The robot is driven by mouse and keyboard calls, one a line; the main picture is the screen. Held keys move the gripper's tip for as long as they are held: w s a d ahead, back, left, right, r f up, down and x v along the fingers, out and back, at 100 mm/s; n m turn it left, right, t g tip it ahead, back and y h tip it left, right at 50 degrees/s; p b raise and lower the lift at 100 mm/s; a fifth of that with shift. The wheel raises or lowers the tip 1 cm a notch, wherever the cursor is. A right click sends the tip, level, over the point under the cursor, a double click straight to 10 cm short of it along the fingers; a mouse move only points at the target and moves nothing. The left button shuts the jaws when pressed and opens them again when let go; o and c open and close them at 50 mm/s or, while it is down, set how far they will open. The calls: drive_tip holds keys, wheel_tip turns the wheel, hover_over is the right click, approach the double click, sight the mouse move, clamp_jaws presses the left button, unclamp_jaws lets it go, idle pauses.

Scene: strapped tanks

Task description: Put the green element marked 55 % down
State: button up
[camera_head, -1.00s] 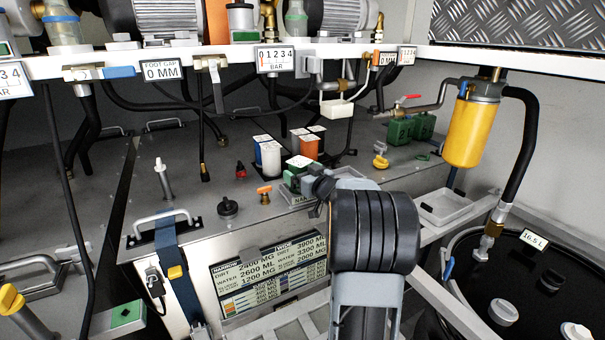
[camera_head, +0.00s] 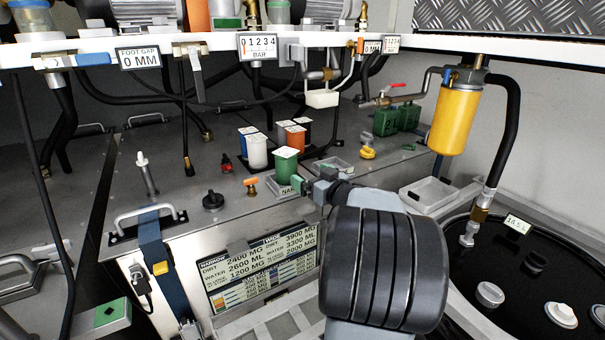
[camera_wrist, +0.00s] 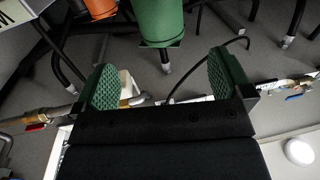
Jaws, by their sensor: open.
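The green element (camera_head: 286,167) is a green cylinder with a pale square top. It stands upright in a small grey tray (camera_head: 271,187) with a label starting "NA" on the metal tank top; its mark cannot be read. My gripper (camera_head: 302,184) is open, close in front of it and slightly right, its fingers small and partly hidden by my wrist. In the wrist view the element (camera_wrist: 160,22) is beyond the gap between the green-padded fingers of the gripper (camera_wrist: 165,82), apart from them, with nothing between the pads.
A white element (camera_head: 256,152) and an orange element (camera_head: 295,140) stand behind the green one. An orange-handled valve (camera_head: 251,187) and black cap (camera_head: 212,200) are to its left. An empty grey tray (camera_head: 328,170) is to its right. A yellow filter (camera_head: 452,118) hangs at right.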

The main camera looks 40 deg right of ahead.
drive_tip(key=s+a+f+g, duration=0.3)
drive_tip(key=s+a+g, duration=0.1)
drive_tip(key=a, duration=0.5)
drive_tip(key=s+a+f+g, duration=0.3)
drive_tip(key=s+a+g, duration=0.2)
drive_tip(key=a, duration=0.3)
drive_tip(key=s+a+f+g, duration=0.4)
drive_tip(key=s+a, duration=0.1)
drive_tip(key=a, duration=0.4)
drive_tip(key=shift+s+a+g, duration=0.2)
drive_tip(key=shift+a+g, duration=0.1)
drive_tip(key=shift+a, duration=0.05)
